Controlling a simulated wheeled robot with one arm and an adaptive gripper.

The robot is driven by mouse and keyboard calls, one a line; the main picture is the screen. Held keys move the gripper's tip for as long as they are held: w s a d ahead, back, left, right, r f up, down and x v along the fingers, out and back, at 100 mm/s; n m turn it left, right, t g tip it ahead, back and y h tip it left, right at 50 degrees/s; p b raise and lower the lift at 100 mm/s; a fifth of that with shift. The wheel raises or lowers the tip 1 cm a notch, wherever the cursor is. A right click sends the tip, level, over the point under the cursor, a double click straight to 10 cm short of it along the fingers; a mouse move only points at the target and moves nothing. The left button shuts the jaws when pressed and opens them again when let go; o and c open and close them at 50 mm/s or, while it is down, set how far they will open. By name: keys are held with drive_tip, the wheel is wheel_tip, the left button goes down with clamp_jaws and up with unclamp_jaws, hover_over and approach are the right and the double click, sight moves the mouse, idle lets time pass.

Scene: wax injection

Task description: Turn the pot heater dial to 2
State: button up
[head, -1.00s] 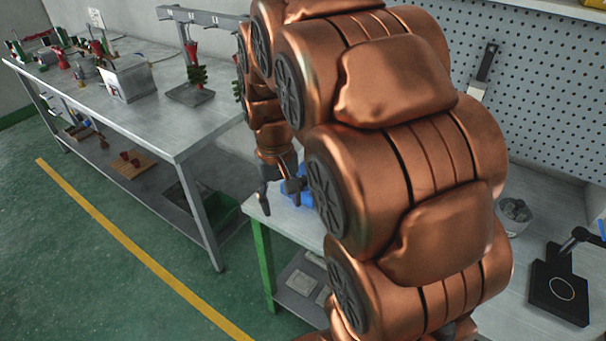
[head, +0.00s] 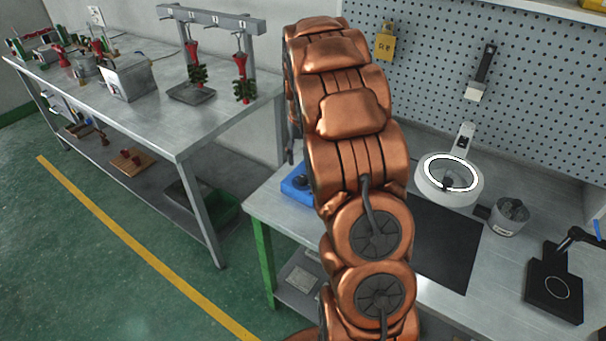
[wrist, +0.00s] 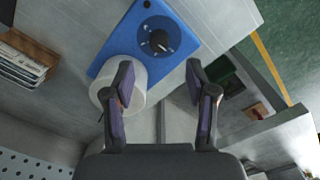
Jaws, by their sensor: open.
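A blue unit (wrist: 183,32) with a round black dial (wrist: 159,41) on its face shows at the top of the wrist view. Pale marks surround the dial, but they are too small to read. A white cylinder (wrist: 122,75) is against the near side of the unit, partly behind my left finger. My gripper (wrist: 159,80) is open and empty, apart from the dial, which lies beyond the gap between the fingertips. In the head view the blue unit (head: 297,186) shows at the left edge of the near bench, partly covered by my arm. My gripper is largely hidden there.
The near bench (head: 265,208) also carries a dark mat (head: 446,245), a white ring-lit device (head: 449,180), a grey cup (head: 509,216) and a black stand (head: 553,284) to the right. A pegboard (head: 440,70) rises behind. A long metal table (head: 165,125) stands left.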

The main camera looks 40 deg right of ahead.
sight(303, 177)
drive_tip(key=shift+d+f+p, duration=0.1)
drive_tip(key=shift+f+p, duration=1.15)
drive_tip(key=shift+f, duration=2.65)
drive_tip(key=shift+c, duration=0.2)
clamp_jaws()
drive_tip(key=shift+f, duration=0.1)
